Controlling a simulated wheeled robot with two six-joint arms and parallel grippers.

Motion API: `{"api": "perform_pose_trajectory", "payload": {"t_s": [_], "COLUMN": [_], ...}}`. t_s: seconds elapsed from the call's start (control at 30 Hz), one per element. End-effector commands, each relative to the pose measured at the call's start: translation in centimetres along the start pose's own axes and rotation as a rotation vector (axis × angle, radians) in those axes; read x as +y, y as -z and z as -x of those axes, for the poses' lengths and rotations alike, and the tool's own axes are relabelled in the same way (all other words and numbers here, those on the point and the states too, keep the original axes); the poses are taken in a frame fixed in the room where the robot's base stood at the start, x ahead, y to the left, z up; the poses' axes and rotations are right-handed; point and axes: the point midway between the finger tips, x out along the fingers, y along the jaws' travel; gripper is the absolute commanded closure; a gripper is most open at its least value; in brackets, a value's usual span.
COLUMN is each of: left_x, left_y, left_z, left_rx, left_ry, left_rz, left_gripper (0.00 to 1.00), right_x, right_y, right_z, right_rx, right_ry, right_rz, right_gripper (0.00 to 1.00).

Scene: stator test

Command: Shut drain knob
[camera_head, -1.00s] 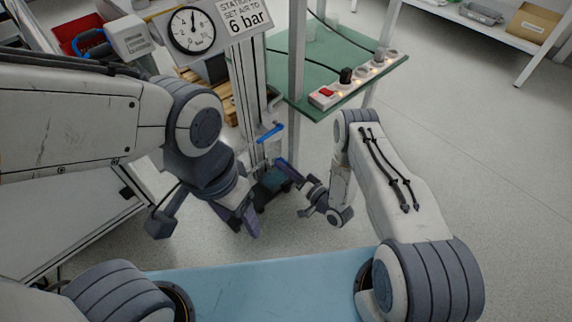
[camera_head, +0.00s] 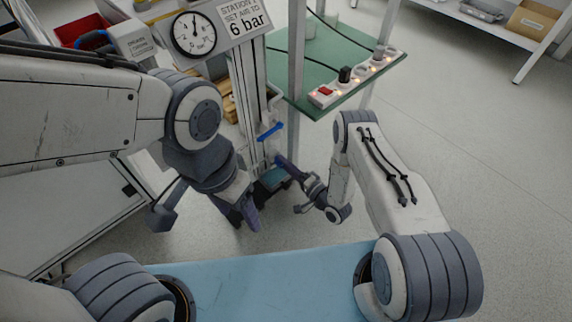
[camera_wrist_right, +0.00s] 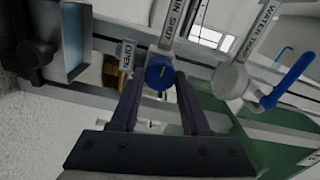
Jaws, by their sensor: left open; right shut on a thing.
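The purple fingers of my right gripper (camera_wrist_right: 160,84) are shut on this knob, one on each side. A small tag reading "OPEN" (camera_wrist_right: 125,55) is left of the knob. In the head view, my right gripper (camera_head: 284,164) is at the column, and the knob is hidden. My left gripper (camera_head: 245,215) is open and empty, lower left of my right one.
A valve with a blue lever (camera_wrist_right: 288,80) stands right of the knob on a pipe labelled "WATER"; the lever also shows in the head view (camera_head: 270,131). A pressure gauge (camera_head: 194,34) and a green shelf with a power strip (camera_head: 350,78) are above. Open floor lies right.

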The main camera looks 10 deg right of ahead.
Motion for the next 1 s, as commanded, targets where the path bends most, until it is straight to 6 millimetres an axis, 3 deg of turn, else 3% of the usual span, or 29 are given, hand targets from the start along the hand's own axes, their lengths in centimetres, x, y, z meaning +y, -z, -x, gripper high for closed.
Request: {"api": "perform_pose_trajectory", "payload": {"t_s": [0.33,0.37,0.4,0.43,0.77,1.0], "left_x": [0.0,0.0,0.0,0.0,0.0,0.1], "left_y": [0.0,0.0,0.0,0.0,0.0,0.1], "left_z": [0.0,0.0,0.0,0.0,0.1,1.9], "left_rx": [0.000,0.000,0.000,0.000,0.000,0.000], "left_ry": [0.000,0.000,0.000,0.000,0.000,0.000], "left_rz": [0.000,0.000,0.000,0.000,0.000,0.000], "left_gripper": [0.35,0.35,0.35,0.35,0.35,0.35], "right_x": [0.1,0.1,0.1,0.1,0.0,-0.2], "right_y": [-0.3,-0.3,-0.3,-0.3,-0.1,0.0], "right_z": [0.2,0.2,0.2,0.1,0.2,3.7], "right_rx": [-0.007,-0.007,-0.006,-0.006,-0.002,0.003], "right_ry": [-0.004,-0.004,-0.004,-0.004,-0.002,-0.006], "right_rz": [-0.010,-0.010,-0.009,-0.008,-0.004,-0.008], "right_gripper": [1.00,0.42,0.27,0.23,0.23,0.23]}}
